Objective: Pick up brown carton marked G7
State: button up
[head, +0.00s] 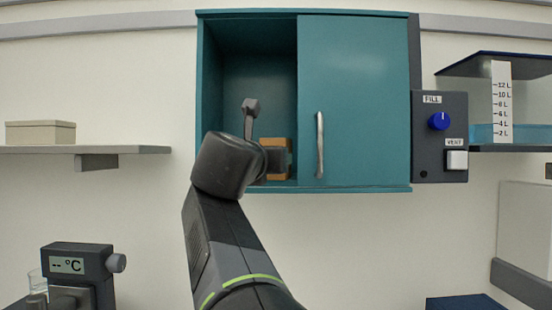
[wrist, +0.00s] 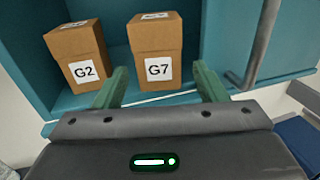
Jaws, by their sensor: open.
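The brown carton marked G7 (wrist: 155,42) stands upright on the floor of the teal cabinet (head: 354,80), in its open left half. In the wrist view my gripper (wrist: 161,80) is open, its two green fingers apart, with G7 ahead between their lines and a gap to its front. A second brown carton marked G2 (wrist: 78,52) stands to the left of G7. In the head view a brown carton (head: 277,150) shows partly behind my gripper (head: 284,162); its label is hidden, so I cannot tell which one it is.
The cabinet's sliding door with a metal handle (head: 320,145) covers the right half; the handle also shows in the wrist view (wrist: 262,42). A control box (head: 440,135) is mounted right of the cabinet. A shelf (head: 120,150) with a beige box (head: 40,133) is at left.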

jog(key=x, duration=0.4)
jog(key=shift+w, duration=0.1)
jog(key=x, duration=0.1)
jog(key=p+x, duration=0.1)
jog(key=x, duration=0.1)
jog(key=p+x, duration=0.1)
jog(key=x, duration=0.1)
jog(key=shift+w+a+r, duration=0.1)
jog(key=shift+w+r, duration=0.05)
jog(key=shift+r, duration=0.2)
jog(key=c, duration=0.8)
